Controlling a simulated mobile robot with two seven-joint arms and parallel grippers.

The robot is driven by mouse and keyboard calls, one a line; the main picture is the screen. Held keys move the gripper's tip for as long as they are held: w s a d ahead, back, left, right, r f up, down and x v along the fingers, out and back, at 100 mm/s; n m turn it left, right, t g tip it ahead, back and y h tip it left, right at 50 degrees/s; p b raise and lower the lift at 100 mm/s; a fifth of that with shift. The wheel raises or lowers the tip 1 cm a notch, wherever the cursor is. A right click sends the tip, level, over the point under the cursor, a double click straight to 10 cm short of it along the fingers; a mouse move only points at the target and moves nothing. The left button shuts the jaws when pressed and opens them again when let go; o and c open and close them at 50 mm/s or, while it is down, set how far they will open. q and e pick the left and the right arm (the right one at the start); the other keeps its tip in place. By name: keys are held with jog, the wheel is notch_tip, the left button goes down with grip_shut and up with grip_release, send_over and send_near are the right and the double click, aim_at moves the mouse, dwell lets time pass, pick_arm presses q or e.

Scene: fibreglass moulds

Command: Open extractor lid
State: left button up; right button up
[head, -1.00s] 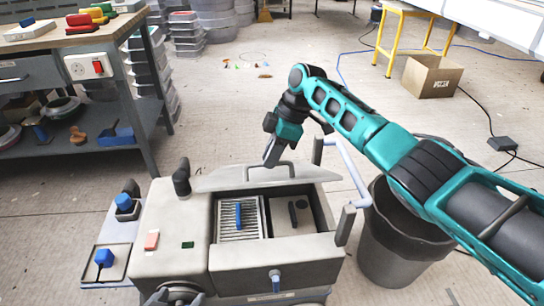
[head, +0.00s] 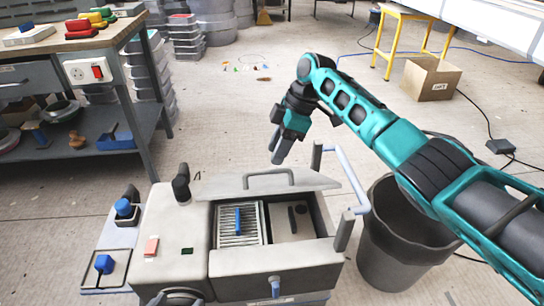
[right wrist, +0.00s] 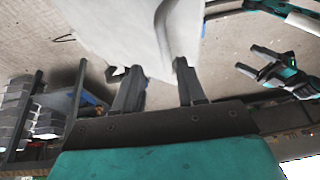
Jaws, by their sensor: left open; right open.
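The extractor is a beige box (head: 165,240) in the lower middle of the head view. Its top is open, showing a slatted filter (head: 228,230) with a blue handle and a grey compartment (head: 290,225) beside it. The lid (head: 225,188) stands at the opening's back edge, with a grey bar handle (head: 268,174) along its top. My right gripper (head: 279,147) is open, pointing down just above and behind the handle, apparently apart from it. In the right wrist view its fingers (right wrist: 158,90) are apart below a pale panel. My left gripper (right wrist: 262,62) shows there, open and empty.
A grey bin (head: 385,265) stands right of the extractor, under my right arm. A workbench (head: 75,40) with tools is at the left. A cardboard box (head: 432,78) and yellow stand (head: 405,12) are at the back right.

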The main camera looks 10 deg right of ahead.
jog(key=p+v, duration=0.1)
jog(key=v, duration=0.7)
jog(key=shift+c, duration=0.5)
